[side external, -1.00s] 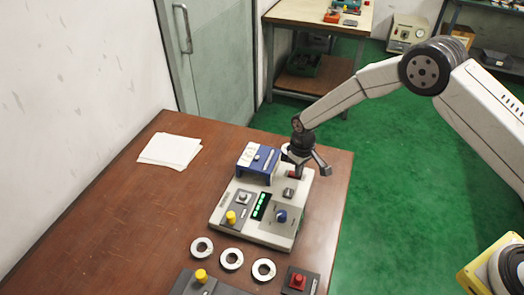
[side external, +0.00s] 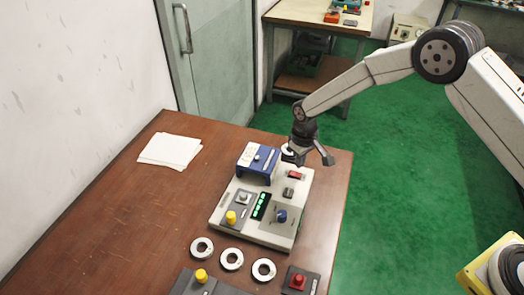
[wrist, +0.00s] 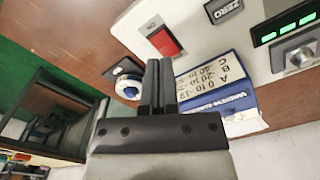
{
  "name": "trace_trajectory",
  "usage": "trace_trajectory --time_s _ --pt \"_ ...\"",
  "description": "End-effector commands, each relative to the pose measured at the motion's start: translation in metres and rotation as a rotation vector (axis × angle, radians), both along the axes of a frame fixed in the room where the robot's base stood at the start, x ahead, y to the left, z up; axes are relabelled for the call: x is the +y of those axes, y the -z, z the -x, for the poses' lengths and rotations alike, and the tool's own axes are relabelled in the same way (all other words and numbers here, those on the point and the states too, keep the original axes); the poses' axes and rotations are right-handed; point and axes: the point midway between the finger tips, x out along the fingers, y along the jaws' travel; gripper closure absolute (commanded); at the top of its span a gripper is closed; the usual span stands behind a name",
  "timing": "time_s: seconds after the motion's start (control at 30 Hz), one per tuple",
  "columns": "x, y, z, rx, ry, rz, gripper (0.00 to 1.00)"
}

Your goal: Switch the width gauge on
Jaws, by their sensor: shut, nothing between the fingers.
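The width gauge (side external: 228,222) is a pale grey box on the brown table, with a lit green display (side external: 261,206). Its red rocker switch (side external: 296,175) is at the far end of the top; it also shows clearly in the wrist view (wrist: 163,42). A blue block (side external: 258,160) with a printed label stands beside the switch. My gripper (wrist: 159,66) is shut and empty. In the side view it hangs above the gauge's far end, close to the switch and apart from it. Its dark fingers point toward the switch side in the wrist view.

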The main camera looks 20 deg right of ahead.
Motion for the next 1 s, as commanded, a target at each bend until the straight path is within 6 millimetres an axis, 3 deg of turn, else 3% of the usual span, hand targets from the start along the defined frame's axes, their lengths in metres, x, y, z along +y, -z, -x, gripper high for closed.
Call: trace_trajectory --time_s 0.5,1.0 --pt "0.000 -0.028 0.000 -0.001 0.000 0.000 1.00" --pt "-0.001 -0.033 0.001 -0.002 0.002 -0.001 1.00"
